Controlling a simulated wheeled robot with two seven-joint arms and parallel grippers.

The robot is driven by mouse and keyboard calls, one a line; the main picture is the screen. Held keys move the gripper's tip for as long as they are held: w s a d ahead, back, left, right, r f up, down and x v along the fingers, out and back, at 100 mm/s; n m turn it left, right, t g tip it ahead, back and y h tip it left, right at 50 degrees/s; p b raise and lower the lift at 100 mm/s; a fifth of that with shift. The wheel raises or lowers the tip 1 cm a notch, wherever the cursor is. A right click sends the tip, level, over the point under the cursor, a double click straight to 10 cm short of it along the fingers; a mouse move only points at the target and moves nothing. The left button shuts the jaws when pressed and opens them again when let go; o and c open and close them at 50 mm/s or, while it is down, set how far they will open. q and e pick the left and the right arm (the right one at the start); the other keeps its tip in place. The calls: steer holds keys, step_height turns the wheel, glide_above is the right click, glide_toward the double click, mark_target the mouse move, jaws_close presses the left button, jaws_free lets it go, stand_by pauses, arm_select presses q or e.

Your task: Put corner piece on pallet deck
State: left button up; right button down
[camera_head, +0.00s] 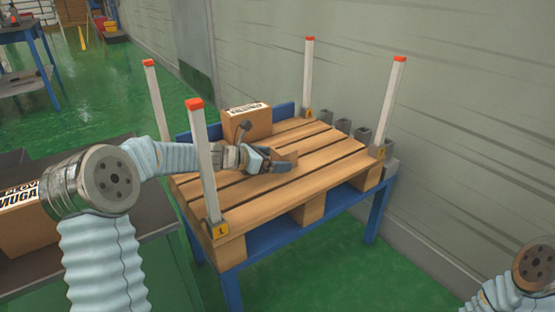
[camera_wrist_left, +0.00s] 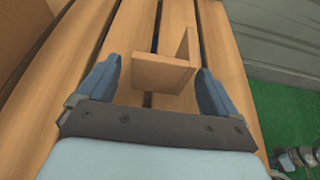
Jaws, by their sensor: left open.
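The brown L-shaped corner piece (camera_head: 287,157) rests on the wooden slats of the pallet deck (camera_head: 245,205). It also shows in the left wrist view (camera_wrist_left: 163,75), standing on the slats with two upright walls meeting at an angle. My left gripper (camera_head: 272,163) is low over the middle of the deck, at the corner piece. In the left wrist view my left gripper (camera_wrist_left: 160,82) is open, with one finger on each side of the piece and gaps showing between. My right gripper is out of view; only part of my right arm shows at the lower right.
White posts with red tops, such as the near one (camera_head: 207,165), stand at the pallet's corners. A cardboard box (camera_head: 247,122) sits at the deck's back left. Grey blocks (camera_head: 343,126) line the far edge by the wall. Another box (camera_head: 28,220) is on the left table.

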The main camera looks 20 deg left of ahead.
arm_select(q)
steer(key=p+v, duration=0.1)
steer(key=v, duration=0.9)
steer(key=shift+s+a, duration=0.1)
steer(key=shift+s, duration=0.05)
